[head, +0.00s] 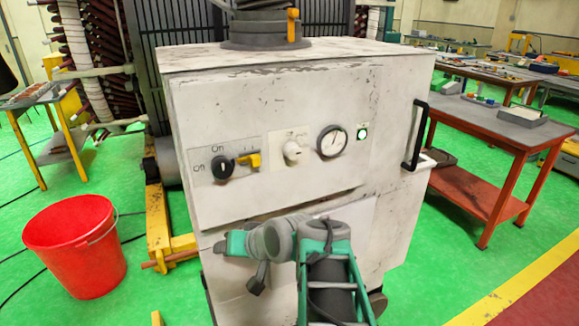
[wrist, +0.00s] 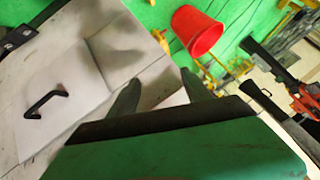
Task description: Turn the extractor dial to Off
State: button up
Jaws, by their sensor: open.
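The extractor cabinet (head: 290,85) is a scuffed white box with a control panel on its front. A dial with a black round hub (head: 222,168) and a yellow lever end (head: 250,160) sits at the panel's left. The lever points right. Lettering that seems to read "On" is above the hub, and another small label is to its left. My gripper (head: 219,247) is low in front of the cabinet, below the dial and apart from it. In the wrist view my gripper (wrist: 160,88) has two spread fingers with nothing between them. The dial is not visible in that view.
A white knob (head: 292,151), a round gauge (head: 331,141) and a green light (head: 362,133) sit right of the dial. A black handle (head: 415,135) is at the cabinet's right. A red bucket (head: 75,245) stands left on the green floor. A workbench (head: 490,125) is at right.

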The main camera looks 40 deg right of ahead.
jog(key=s+d+r+m+t+h, duration=0.1)
jog(key=d+r+m+t+h, duration=0.25)
jog(key=d+r, duration=0.65)
jog(key=m+t+h, duration=0.2)
jog(key=m+t, duration=0.2)
send_near(295, 154)
jog(key=w, duration=0.2)
jog(key=p+x, duration=0.1)
jog(key=x, duration=0.6)
jog(key=shift+w+d, duration=0.3)
jog(key=shift+w, duration=0.05)
grip_shut()
